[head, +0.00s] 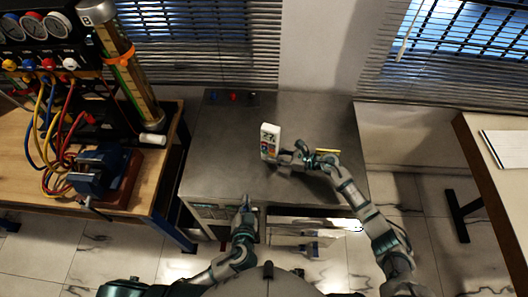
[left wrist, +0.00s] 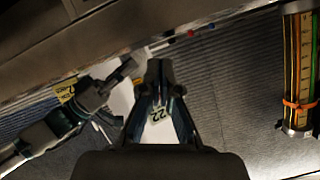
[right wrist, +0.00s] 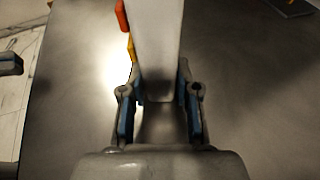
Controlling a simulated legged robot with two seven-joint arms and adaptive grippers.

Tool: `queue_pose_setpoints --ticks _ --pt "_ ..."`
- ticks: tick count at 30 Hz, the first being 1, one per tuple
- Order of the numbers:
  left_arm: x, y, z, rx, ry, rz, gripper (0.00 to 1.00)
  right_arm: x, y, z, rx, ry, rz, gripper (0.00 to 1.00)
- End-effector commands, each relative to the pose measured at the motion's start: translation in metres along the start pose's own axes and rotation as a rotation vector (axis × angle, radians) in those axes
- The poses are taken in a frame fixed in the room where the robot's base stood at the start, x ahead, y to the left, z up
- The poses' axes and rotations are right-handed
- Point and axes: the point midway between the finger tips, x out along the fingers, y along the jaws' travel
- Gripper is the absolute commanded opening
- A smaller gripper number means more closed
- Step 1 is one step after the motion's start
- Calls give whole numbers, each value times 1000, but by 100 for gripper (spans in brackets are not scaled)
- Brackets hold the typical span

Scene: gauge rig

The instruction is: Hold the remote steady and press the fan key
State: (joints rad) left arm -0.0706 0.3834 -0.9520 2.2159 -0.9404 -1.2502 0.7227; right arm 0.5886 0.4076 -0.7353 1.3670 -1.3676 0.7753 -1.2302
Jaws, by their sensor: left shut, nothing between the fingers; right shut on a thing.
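I cannot tell which key is the fan key. My left gripper (head: 247,200) is shut and empty near the bench's front edge, apart from the remote. In the left wrist view its closed fingers (left wrist: 158,68) partly cover a white surface showing "22".
The grey bench top (head: 220,150) is mostly clear, with small red and blue knobs (head: 232,97) at the back. On the left, a wooden table (head: 30,190) carries gauges, hoses and a blue vise (head: 98,170). A table with paper (head: 505,150) stands at the right.

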Motion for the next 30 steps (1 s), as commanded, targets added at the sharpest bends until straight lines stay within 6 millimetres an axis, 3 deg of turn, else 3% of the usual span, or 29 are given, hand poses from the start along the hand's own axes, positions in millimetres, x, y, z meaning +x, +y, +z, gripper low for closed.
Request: queue_pose_setpoints --ticks 3,10,30 --pt "16 -1 -24 -97 -52 -76 0 0 0 0 0 1 0 11" --pt "34 -3 -52 -248 -177 -173 0 0 0 0 0 1 0 11" --pt "43 -2 -61 -293 -226 -194 0 1 1 0 0 1 1 11"
